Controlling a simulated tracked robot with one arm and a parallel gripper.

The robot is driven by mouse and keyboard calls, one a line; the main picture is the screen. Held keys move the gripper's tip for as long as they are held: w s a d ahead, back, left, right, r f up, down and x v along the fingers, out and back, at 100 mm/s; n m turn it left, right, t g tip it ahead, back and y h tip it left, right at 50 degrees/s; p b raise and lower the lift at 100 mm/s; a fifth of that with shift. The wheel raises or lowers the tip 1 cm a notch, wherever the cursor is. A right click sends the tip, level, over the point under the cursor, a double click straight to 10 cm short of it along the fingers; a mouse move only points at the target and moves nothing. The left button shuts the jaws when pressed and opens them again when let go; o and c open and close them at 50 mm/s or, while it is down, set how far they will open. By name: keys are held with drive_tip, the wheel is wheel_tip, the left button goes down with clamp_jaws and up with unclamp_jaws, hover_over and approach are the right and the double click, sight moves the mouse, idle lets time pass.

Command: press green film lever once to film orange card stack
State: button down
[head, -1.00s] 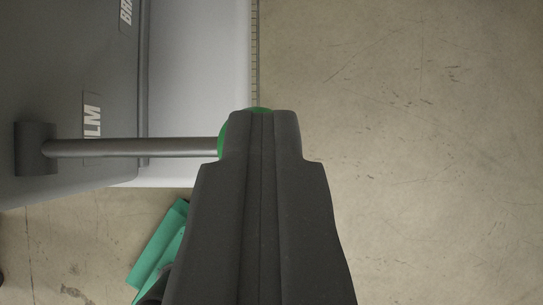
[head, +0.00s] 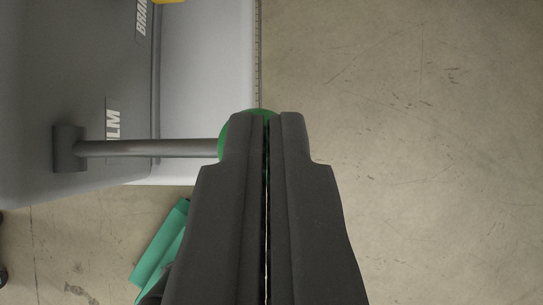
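The film lever is a grey rod (head: 150,148) that runs right from a pivot block on the grey machine. It ends in a green knob (head: 225,140). My gripper (head: 267,115) points up the picture over the knob and hides most of it; I cannot tell whether it touches. The two fingers are barely parted, with a thin slit between them and nothing seen held. A yellow-orange edge (head: 169,1) shows at the top of the picture; I cannot tell whether it is the orange card stack.
The dark grey machine body (head: 75,75) fills the left, with partly visible "BRAN" and "LM" lettering. A pale surface (head: 205,70) lies beside it. A green object (head: 160,242) lies at lower left, partly behind my gripper. Bare concrete floor (head: 420,150) is clear on the right.

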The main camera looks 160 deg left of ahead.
drive_tip(key=r, duration=0.2)
drive_tip(key=r+p, duration=0.1)
drive_tip(key=r, duration=0.1)
drive_tip(key=shift+w+a, duration=0.15)
drive_tip(key=shift+a, duration=0.15)
drive_tip(key=s+a+b+v, duration=0.1)
drive_tip(key=v, duration=0.8)
drive_tip(key=shift+s+r+b, duration=0.15)
drive_tip(key=shift+s+b, duration=0.05)
drive_tip(key=shift+b, duration=0.1)
drive_tip(key=shift+r, duration=0.1)
drive_tip(key=s+a+r+m+t+h+b, duration=0.2)
drive_tip(key=s+r+m+t+b, duration=0.1)
drive_tip(key=s+r, duration=0.6)
drive_tip(key=s+a+r+m+t+h+b, duration=0.2)
drive_tip(key=s+r+m+t+b, duration=0.1)
drive_tip(key=s+r+t, duration=0.3)
drive_tip(key=s+r, duration=0.2)
drive_tip(key=s, duration=0.1)
drive_tip(key=shift+s+r+m+b, duration=0.25)
drive_tip(key=shift+r+m+b, duration=0.05)
drive_tip(key=shift+r+m, duration=0.1)
